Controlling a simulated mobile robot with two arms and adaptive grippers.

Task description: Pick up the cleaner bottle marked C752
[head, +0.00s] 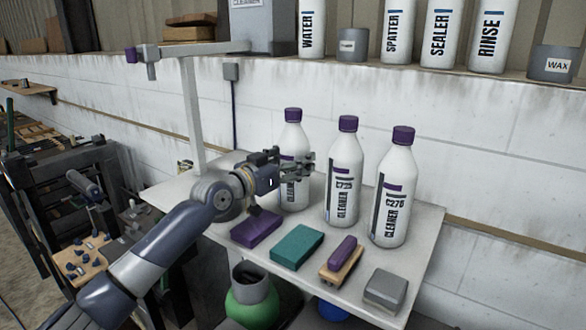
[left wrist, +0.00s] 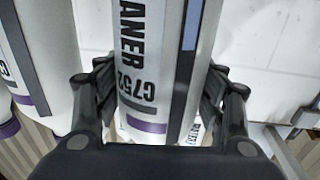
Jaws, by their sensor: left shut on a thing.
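The cleaner bottle marked C752 (head: 293,136) is white with a purple cap and is the leftmost of three on the white shelf. It is upright, its base at the shelf top. My left gripper (head: 301,166) is shut on its body at mid-height, hiding part of its label in the head view. In the left wrist view the mark C752 reads clearly on the bottle (left wrist: 150,50), with a finger of my left gripper (left wrist: 157,95) on each side. My right gripper is not in view.
Two similar cleaner bottles, the middle one (head: 344,175) and one marked C270 (head: 395,190), stand close to the right. A purple block (head: 257,229), a teal block (head: 297,247), a brush (head: 342,260) and a grey block (head: 385,290) lie in front. A grey post (head: 192,110) rises at left.

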